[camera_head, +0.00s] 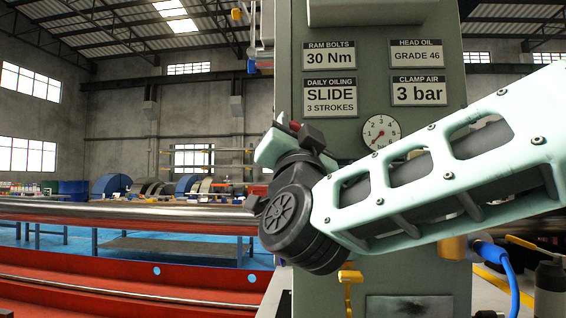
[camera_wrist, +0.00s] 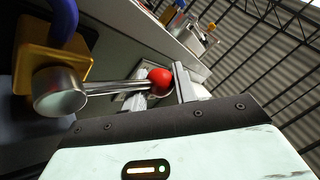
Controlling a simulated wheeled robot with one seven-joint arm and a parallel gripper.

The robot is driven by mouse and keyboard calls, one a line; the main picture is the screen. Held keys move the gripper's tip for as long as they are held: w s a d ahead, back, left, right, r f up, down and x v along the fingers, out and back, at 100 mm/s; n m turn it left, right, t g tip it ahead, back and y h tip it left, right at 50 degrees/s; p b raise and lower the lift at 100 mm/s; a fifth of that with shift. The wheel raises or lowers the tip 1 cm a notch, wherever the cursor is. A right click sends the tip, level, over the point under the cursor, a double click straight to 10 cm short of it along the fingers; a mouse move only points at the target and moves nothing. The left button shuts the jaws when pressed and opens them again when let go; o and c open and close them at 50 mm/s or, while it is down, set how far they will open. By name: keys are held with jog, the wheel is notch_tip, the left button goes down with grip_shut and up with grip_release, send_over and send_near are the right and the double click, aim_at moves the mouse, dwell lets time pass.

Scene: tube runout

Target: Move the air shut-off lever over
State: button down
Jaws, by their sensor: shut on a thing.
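The air shut-off lever (camera_wrist: 110,87) shows in the wrist view as a metal arm with a red ball knob (camera_wrist: 160,80). It runs from a round silver hub (camera_wrist: 60,92) on a brass-coloured block (camera_wrist: 36,38) with a blue hose. My gripper (camera_wrist: 158,84) has its two fingers on either side of the knob end and is shut on it. In the head view my gripper (camera_head: 303,136) is in front of the grey-green column, with a small red spot between its dark parts.
The column (camera_head: 340,80) carries label plates, one reading clamp air 3 bar (camera_head: 418,92), and a dial gauge (camera_head: 381,131) with its needle toward the lower left. A yellow fitting (camera_head: 350,277) sits below my wrist. A blue hose (camera_head: 510,275) hangs at lower right. A long steel tube (camera_head: 130,211) lies left.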

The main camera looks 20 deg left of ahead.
jog(key=shift+w+d+f+m+t+h+b, duration=0.15)
jog(key=shift+d+m+t+h+b, duration=0.15)
jog(key=shift+m+h+b, duration=0.35)
jog(key=shift+w+d+f+m+t+h+b, duration=0.1)
jog(key=shift+d+m+t+h+b, duration=0.2)
jog(key=shift+m+h, duration=0.6)
jog(key=shift+r+m, duration=0.1)
jog(key=shift+m, duration=0.25)
jog(key=c, duration=1.1)
grip_release()
jog(key=shift+c, duration=0.2)
jog(key=shift+r, duration=0.1)
jog(key=shift+s, duration=0.1)
jog(key=b+v, duration=0.2)
jog(key=v, duration=1.5)
jog(key=shift+s+f, duration=0.1)
jog(key=shift+f, duration=0.1)
